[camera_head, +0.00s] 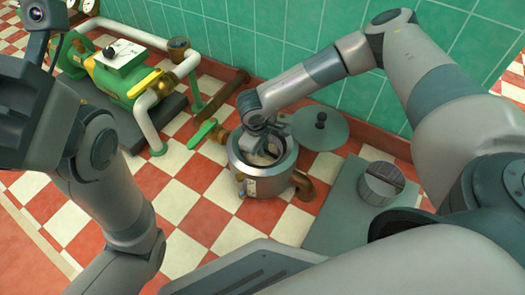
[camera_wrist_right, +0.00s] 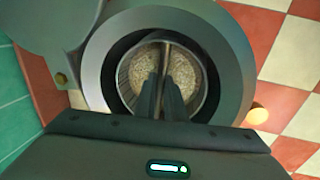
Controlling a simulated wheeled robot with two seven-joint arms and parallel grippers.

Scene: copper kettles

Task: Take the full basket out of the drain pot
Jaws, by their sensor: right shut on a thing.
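The drain pot (camera_head: 265,185) is a round grey metal pot standing on the checkered floor. The full basket (camera_wrist_right: 145,70) sits inside it and holds a pale, grainy load. A bar handle (camera_wrist_right: 166,48) crosses the basket's top. My right gripper (camera_head: 260,143) reaches down into the pot's mouth from above. Its fingers, seen in the right wrist view (camera_wrist_right: 167,98), are shut on the handle. In the head view the gripper hides much of the basket. My left gripper (camera_head: 50,75) is raised at the far left, away from the pot; its fingers cannot be made out.
A grey lid (camera_head: 320,128) with a dark knob lies behind the pot. A round grey container (camera_head: 380,184) with a crossbar stands on a grey slab (camera_head: 335,215) at right. A green-handled valve (camera_head: 203,133), pipes and a green pump (camera_head: 125,78) stand at left. A tiled wall is behind.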

